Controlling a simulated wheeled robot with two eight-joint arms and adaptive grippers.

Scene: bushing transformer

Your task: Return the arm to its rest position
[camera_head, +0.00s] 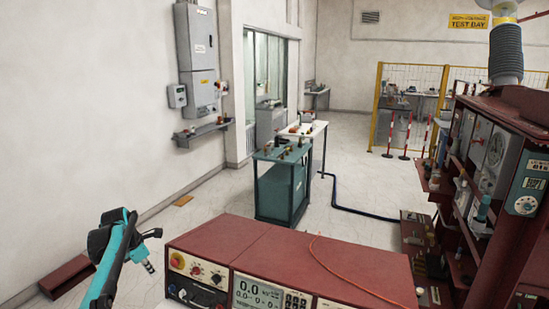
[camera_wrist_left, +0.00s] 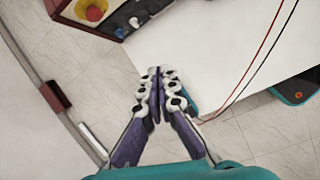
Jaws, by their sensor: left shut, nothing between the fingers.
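My left arm (camera_head: 118,255), teal with black joints, comes in at the lower left of the head view. Its left gripper (camera_head: 151,267) hangs small beside the left end of the red instrument box, over the floor and apart from the box. In the left wrist view the left gripper (camera_wrist_left: 157,74) has its purple and white fingers together, with nothing between them. My right arm and right gripper are in neither view.
The red instrument box (camera_head: 290,250) with dials and a display is close in front. A teal cart (camera_head: 283,185) stands beyond it. A dark red rack (camera_head: 500,170) fills the right side. A wall cabinet (camera_head: 197,60) hangs at left. Floor (camera_head: 225,200) between is clear.

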